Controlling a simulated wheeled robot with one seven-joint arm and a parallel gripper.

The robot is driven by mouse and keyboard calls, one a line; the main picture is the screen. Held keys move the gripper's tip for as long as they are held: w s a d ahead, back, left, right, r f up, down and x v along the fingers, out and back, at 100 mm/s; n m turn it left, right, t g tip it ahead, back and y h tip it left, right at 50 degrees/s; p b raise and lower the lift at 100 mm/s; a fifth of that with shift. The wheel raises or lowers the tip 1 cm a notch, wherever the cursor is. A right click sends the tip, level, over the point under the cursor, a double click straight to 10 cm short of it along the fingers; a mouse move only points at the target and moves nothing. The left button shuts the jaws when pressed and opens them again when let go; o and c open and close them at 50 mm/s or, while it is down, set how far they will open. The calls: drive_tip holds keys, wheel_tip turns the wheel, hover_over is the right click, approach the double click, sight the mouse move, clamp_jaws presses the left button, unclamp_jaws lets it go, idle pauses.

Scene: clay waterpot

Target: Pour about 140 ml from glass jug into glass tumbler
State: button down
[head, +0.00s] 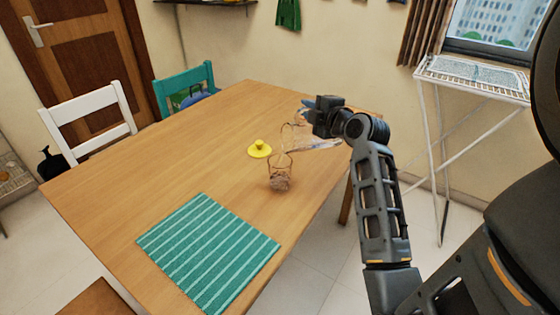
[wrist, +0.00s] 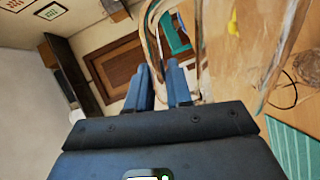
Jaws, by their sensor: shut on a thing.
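The clear glass jug (head: 318,143) is tilted far over, almost lying on its side, above the wooden table. My gripper (head: 311,104) is shut on its handle above the jug body. In the wrist view, the two blue fingertips (wrist: 165,88) flank the glass handle (wrist: 154,32), and the jug wall (wrist: 270,45) fills the right side. The glass tumbler (head: 280,172) stands upright on the table, below the jug's left end. Something shows in the tumbler's lower part; its exact level is unclear. I cannot clearly make out a stream between them.
A yellow lid-like piece with a knob (head: 260,149) lies left of the tumbler. A teal striped mat (head: 208,252) lies at the table's near side. White (head: 90,123) and teal (head: 184,82) chairs stand at the far left edge. The table's left part (head: 150,165) is clear.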

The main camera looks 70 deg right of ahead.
drive_tip(key=shift+w+a+r+n, duration=0.3)
drive_tip(key=shift+r+n, duration=0.05)
drive_tip(key=shift+n, duration=0.05)
idle(1.3)
drive_tip(key=s+d, duration=0.1)
drive_tip(key=s+d+f+m, duration=0.1)
drive_tip(key=m, duration=0.1)
drive_tip(key=shift+s+d+f, duration=0.25)
drive_tip(key=shift+s+d, duration=0.15)
drive_tip(key=shift+s+d+f+m+b, duration=0.2)
drive_tip(key=shift+f+m+b, duration=0.1)
drive_tip(key=shift+f+b, duration=0.15)
drive_tip(key=shift+s+d+f+m+b, duration=0.2)
drive_tip(key=shift+f+m+b, duration=0.15)
drive_tip(key=shift+b, duration=0.2)
drive_tip(key=shift+s+d+f+m+t+y+b, duration=0.25)
drive_tip(key=shift+d+f+m+t+y+b, duration=0.15)
drive_tip(key=shift+b, duration=0.4)
drive_tip(key=shift+s, duration=0.1)
drive_tip(key=shift+f+m, duration=0.15)
drive_tip(key=shift+m, duration=0.1)
